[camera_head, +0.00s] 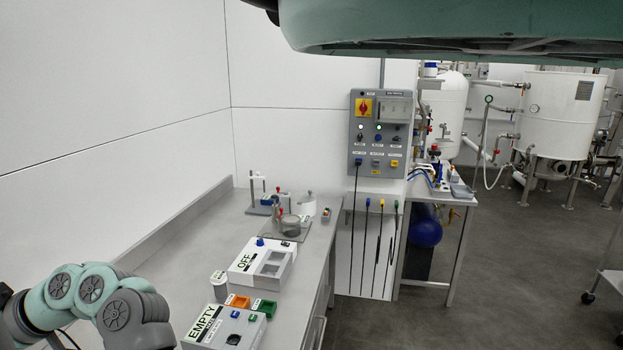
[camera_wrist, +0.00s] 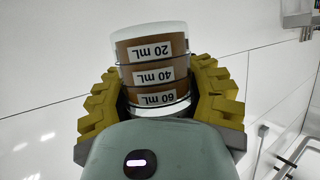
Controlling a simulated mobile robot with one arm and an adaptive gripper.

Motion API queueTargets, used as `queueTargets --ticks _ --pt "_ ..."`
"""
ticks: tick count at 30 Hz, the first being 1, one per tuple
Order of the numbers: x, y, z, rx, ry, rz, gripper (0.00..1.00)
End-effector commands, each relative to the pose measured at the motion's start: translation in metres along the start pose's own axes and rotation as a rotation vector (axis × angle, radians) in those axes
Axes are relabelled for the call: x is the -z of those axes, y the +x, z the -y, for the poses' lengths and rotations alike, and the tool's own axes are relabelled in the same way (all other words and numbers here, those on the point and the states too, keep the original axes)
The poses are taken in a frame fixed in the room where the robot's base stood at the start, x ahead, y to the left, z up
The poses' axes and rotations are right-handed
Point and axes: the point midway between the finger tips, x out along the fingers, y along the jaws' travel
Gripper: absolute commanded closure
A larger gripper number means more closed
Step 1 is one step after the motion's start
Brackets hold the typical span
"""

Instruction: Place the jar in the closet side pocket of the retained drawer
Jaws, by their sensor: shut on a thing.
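In the wrist view, a clear jar (camera_wrist: 152,48) has brown bands with white labels reading 20 mL, 40 mL and 60 mL, which appear upside down. My gripper (camera_wrist: 158,78) has stepped yellow fingers on either side of the jar and is shut on it. In the head view, my arm shows at the lower left, but the gripper and jar are out of view. No open drawer or side pocket can be made out. A cabinet front with a handle (camera_head: 320,332) shows below the bench's right edge.
The grey bench (camera_head: 185,245) runs along the white wall. It holds an OFF box (camera_head: 262,262), an EMPTY box (camera_head: 225,328), orange and green bins, and a stand. A control panel (camera_head: 378,133) hangs on the wall. Open floor (camera_head: 455,310) lies right of the bench, with tanks behind.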

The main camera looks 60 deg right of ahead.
Motion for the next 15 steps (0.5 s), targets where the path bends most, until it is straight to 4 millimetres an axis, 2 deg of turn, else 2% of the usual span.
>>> queueTargets --ticks 1,15 --pt "0.025 -0.011 -0.001 -0.003 0.002 -0.001 1.0" --pt "0.121 -0.051 -0.001 -0.005 0.0 -0.001 1.0"
